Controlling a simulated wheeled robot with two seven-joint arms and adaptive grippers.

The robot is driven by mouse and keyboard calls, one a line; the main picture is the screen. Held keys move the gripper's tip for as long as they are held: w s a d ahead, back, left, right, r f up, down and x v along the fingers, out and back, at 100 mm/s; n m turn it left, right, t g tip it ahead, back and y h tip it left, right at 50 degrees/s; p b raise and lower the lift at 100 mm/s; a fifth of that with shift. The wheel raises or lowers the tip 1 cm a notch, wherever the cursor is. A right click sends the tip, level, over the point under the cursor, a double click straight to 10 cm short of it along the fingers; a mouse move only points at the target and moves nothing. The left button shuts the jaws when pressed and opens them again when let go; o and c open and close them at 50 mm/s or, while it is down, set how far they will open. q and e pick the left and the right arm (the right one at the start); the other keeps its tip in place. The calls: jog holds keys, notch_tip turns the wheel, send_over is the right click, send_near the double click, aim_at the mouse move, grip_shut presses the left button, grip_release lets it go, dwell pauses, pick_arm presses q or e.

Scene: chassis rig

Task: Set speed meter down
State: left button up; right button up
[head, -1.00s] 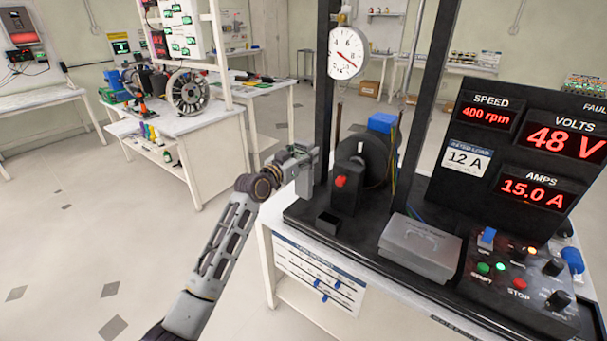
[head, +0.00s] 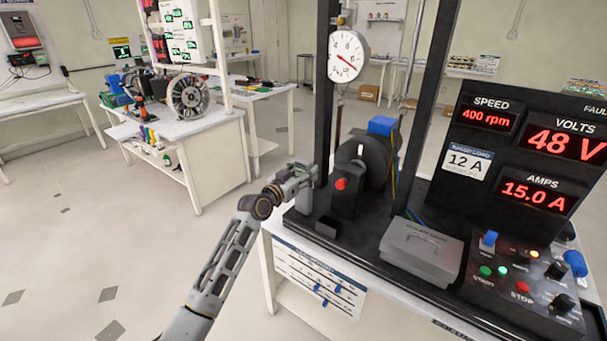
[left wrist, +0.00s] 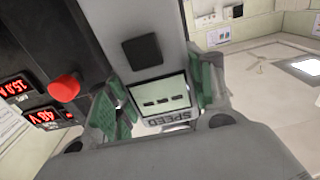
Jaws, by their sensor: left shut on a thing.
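The speed meter (left wrist: 140,20) is a grey handheld body with a black square and a small display showing dashes, above a SPEED label. In the left wrist view it sits between the green-padded fingers of my left gripper (left wrist: 160,105), which is shut on it. In the head view my left gripper (head: 300,178) is at the left edge of the test rig, and the grey meter (head: 304,203) hangs below it, partly hidden. I cannot tell whether its lower end touches the rig's base. My right gripper is not in view.
A small open black box (head: 327,228) stands just right of the meter. The black housing with a red button (head: 341,184), the wheel behind it and a dark upright (head: 322,90) are close by. A grey lidded box (head: 420,250) lies further right. Floor is open at left.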

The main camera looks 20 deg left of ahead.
pick_arm(q)
jog(key=shift+f, duration=0.15)
dwell(0.3)
jog(key=o, duration=1.5)
jog(key=shift+s, duration=0.1)
jog(key=shift+v, duration=5.9)
